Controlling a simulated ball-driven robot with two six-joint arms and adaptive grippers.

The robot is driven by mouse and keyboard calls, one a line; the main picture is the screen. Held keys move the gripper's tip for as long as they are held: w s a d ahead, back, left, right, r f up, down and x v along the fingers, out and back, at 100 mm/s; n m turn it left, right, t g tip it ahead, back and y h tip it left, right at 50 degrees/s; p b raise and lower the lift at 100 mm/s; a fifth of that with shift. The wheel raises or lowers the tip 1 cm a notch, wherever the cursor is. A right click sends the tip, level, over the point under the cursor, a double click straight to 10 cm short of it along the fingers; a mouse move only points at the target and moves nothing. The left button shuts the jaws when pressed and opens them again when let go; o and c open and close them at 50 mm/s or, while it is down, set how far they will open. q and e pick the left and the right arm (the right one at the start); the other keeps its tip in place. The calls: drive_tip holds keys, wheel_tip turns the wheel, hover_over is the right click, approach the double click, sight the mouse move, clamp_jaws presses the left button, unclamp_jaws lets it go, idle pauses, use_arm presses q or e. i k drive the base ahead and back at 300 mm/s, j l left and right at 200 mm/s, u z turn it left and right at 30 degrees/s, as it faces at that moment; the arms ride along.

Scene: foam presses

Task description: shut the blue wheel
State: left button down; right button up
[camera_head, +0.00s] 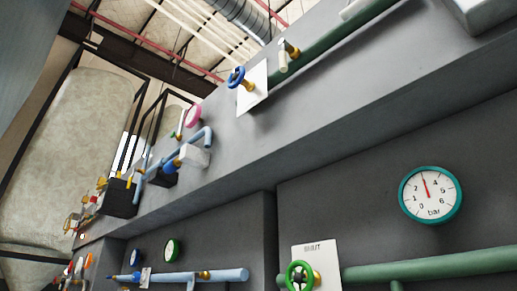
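A small blue wheel (236,77) sits on a brass stem in front of a white plate (252,88), on the upper grey panel near the top middle of the head view. The view is tilted. A blue-rimmed dial (136,257) and a blue fitting (170,166) also show further left, but I cannot tell if either is a wheel. Neither of my grippers is in view.
A green wheel (299,276) stands before a white plate marked SHUT at the bottom. A teal-rimmed bar gauge (430,195) is at the right. A green pipe (440,265) runs below it. A pink wheel (193,116) and black boxes (120,198) are at the left.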

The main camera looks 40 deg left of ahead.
sight(237, 78)
drive_tip(key=j+z, duration=0.25)
drive_tip(key=j, duration=0.3)
drive_tip(key=k+j+z, duration=0.2)
drive_tip(key=j, duration=0.35)
drive_tip(key=j+z, duration=0.25)
drive_tip(key=j, duration=0.35)
